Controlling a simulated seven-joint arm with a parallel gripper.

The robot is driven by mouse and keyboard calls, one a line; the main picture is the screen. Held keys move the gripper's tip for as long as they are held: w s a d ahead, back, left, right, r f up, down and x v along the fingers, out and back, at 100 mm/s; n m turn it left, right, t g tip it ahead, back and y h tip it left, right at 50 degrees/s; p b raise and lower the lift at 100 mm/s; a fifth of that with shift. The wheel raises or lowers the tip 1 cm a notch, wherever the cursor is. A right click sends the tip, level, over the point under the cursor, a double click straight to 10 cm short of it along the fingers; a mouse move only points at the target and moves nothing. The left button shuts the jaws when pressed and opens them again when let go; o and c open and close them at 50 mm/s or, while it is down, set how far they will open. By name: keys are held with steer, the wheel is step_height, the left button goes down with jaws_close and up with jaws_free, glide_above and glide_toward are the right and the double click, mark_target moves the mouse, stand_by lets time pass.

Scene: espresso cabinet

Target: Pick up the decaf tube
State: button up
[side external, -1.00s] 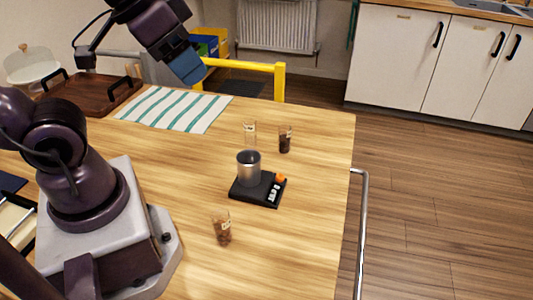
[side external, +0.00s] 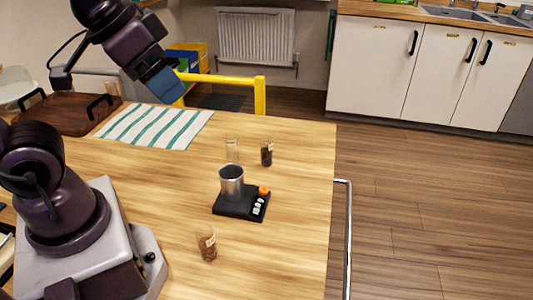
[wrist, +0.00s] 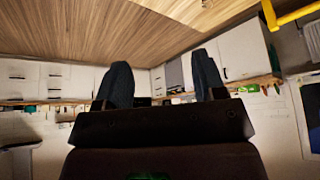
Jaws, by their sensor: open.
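Three small glass tubes stand upright on the wooden table in the side external view. One holds dark brown contents (side external: 267,155), one looks clear and nearly empty (side external: 232,151), and one nearer the front holds lighter brown contents (side external: 207,247). Each seems to carry a pale label, too small to read, so I cannot tell which is the decaf tube. My gripper (side external: 166,88) is in the air above the back of the table, left of and apart from all the tubes. The wrist view shows its two dark fingers (wrist: 161,78) spread, with nothing between them.
A metal cup (side external: 231,182) stands on a black scale (side external: 233,207) between the tubes.

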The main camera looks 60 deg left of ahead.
step_height(320, 180, down, 6)
steer(key=w+a+m+g+y, duration=0.1)
steer(key=w+a+g, duration=0.1)
steer(key=g, duration=0.2)
steer(key=m+t+y, duration=0.8)
steer(key=m, duration=1.8)
glide_above(265, 145)
step_height(265, 145, down, 16)
steer(key=f, duration=0.7)
steer(key=shift+s+d+f, duration=0.2)
steer(key=shift+s+d, duration=0.15)
steer(key=shift+w+a+f+y, duration=0.3)
steer(key=shift+w+a+f, duration=0.05)
steer(key=shift+w+a, duration=0.4)
steer(key=shift+w+a+f, duration=0.15)
steer(key=shift+w+a, duration=0.1)
